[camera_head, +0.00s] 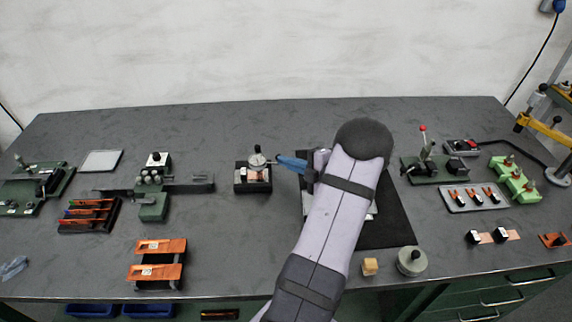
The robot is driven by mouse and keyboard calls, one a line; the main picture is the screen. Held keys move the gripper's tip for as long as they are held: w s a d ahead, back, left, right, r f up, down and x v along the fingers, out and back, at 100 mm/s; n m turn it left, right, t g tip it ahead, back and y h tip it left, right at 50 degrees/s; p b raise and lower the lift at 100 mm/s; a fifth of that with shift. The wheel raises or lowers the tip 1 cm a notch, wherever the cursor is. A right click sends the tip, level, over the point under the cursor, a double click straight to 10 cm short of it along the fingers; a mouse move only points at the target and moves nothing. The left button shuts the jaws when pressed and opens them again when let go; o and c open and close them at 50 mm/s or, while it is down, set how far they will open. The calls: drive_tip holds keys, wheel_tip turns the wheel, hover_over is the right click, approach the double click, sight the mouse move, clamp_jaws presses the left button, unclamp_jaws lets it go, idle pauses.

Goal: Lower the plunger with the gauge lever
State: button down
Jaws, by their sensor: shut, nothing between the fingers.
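The gauge (257,160) has a round dial with a dark knob on top and stands on a dark block (253,187) left of the middle of the bench. A piece of copper foil (257,175) lies on the block under the dial. A thin dark lever (271,162) sticks out to the right of the dial. The plunger is too small to make out. My gripper (280,160) has blue fingers that look shut and empty. It points left, with its tips at or very near the lever's end; I cannot tell whether they touch.
My arm crosses the middle of the bench and hides part of a black mat (397,222). A green fixture (150,205) stands left of the gauge. A wooden block (370,267) and a round weight (412,261) sit near the front edge. Bench in front of the gauge is clear.

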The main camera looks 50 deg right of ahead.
drive_tip(key=shift+w+d+f+n+y+b, duration=0.2)
drive_tip(key=shift+d+n+y+b, duration=0.25)
drive_tip(key=shift+d+n+y, duration=0.15)
drive_tip(key=shift+w+d+b, duration=0.1)
drive_tip(key=shift+d+b, duration=0.15)
drive_tip(key=shift+b, duration=0.1)
drive_tip(key=w+d+b, duration=0.1)
drive_tip(key=d+b, duration=0.1)
drive_tip(key=shift+w+d+b, duration=0.25)
drive_tip(key=shift+w+b, duration=0.05)
drive_tip(key=shift+w, duration=0.05)
drive_tip(key=shift+w+d+b, duration=0.75)
drive_tip(key=shift+w+b, duration=0.05)
drive_tip(key=shift+w, duration=0.2)
drive_tip(key=shift+w+d+r+b, duration=0.2)
drive_tip(key=shift+w+d+b, duration=0.1)
drive_tip(key=shift+w, duration=0.2)
